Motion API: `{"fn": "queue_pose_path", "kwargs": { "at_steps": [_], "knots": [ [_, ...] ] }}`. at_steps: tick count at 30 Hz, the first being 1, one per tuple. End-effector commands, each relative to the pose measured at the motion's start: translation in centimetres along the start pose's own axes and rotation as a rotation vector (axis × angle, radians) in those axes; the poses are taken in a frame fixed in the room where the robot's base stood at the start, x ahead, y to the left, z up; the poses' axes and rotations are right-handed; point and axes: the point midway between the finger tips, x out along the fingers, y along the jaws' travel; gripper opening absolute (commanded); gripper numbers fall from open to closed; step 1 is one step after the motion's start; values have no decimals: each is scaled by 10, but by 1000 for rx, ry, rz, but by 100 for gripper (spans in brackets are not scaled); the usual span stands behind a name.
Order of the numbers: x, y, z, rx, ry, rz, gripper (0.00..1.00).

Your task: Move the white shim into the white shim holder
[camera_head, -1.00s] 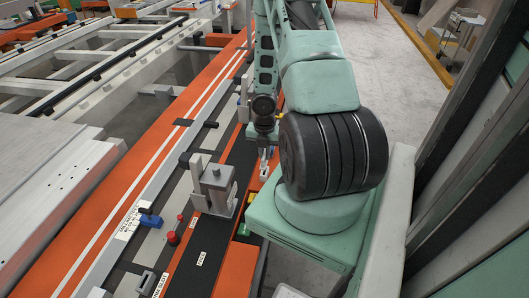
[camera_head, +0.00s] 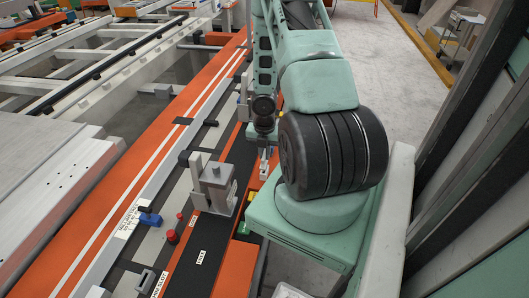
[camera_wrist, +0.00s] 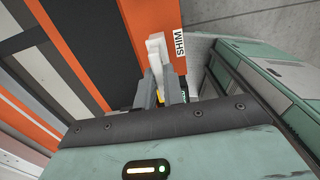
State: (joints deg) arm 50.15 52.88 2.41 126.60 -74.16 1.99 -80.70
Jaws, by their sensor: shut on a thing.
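The white shim (camera_wrist: 156,48) shows in the wrist view as a pale upright piece between the fingers of my gripper (camera_wrist: 161,88). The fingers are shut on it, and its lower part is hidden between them. In the head view my gripper (camera_head: 264,164) points down over the right side of the orange and black bench, beyond the grey block. I cannot pick out the white shim holder with certainty.
A grey block fixture (camera_head: 216,186) stands up from the black strip nearer the camera. A pale panel (camera_head: 45,175) lies at far left. Open floor (camera_head: 395,80) is at right.

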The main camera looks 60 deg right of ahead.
Motion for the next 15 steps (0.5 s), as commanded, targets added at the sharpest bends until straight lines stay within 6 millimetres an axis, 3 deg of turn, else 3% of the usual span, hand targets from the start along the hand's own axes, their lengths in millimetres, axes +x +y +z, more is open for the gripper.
{"fn": "queue_pose_path", "kwargs": {
  "at_steps": [15],
  "knots": [
    [14, 0, 0, 0, 0, 0, 0]
  ]
}}
